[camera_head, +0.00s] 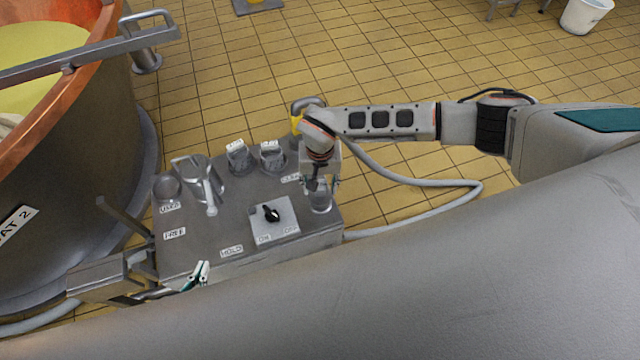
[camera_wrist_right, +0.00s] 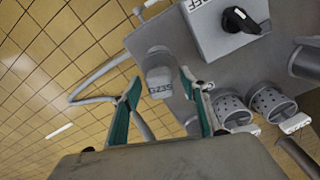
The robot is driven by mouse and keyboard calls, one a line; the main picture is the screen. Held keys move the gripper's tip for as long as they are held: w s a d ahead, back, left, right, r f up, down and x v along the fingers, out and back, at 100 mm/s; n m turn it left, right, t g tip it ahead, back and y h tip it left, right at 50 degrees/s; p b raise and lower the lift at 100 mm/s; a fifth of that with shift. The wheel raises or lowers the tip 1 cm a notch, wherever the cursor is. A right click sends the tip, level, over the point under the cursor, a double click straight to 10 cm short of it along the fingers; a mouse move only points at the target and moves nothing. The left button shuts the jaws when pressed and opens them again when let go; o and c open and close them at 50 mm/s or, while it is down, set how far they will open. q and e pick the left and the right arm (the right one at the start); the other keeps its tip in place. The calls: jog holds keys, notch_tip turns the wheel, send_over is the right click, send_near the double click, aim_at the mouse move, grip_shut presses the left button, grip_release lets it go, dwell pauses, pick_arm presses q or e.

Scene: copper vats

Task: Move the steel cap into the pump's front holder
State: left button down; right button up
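A short steel cap-like piece (camera_head: 320,199) marked "G235" stands at the right end of the grey pump top (camera_head: 200,243), by the label "CLEAN". In the right wrist view the piece (camera_wrist_right: 158,75) lies between and beyond the tips of my right gripper (camera_wrist_right: 160,82). The right gripper (camera_head: 321,182) points down over it with its fingers apart; contact is not visible. The "HOLD" label (camera_head: 232,251) is at the pump's front edge; no holder shape is clear there. My left gripper (camera_head: 196,276) is low at the pump's front left, tips partly hidden; its opening is unclear.
A switch plate with a black knob (camera_head: 271,214) sits mid-pump. Two perforated cups (camera_head: 238,160), a steel jug (camera_head: 205,182) and a round steel piece (camera_head: 167,187) stand along the back and left. A copper vat (camera_head: 60,170) is left; a hose (camera_head: 440,205) lies right.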

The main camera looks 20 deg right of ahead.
notch_tip(320, 180, up, 12)
dwell(0.6)
jog(key=shift+a, duration=0.1)
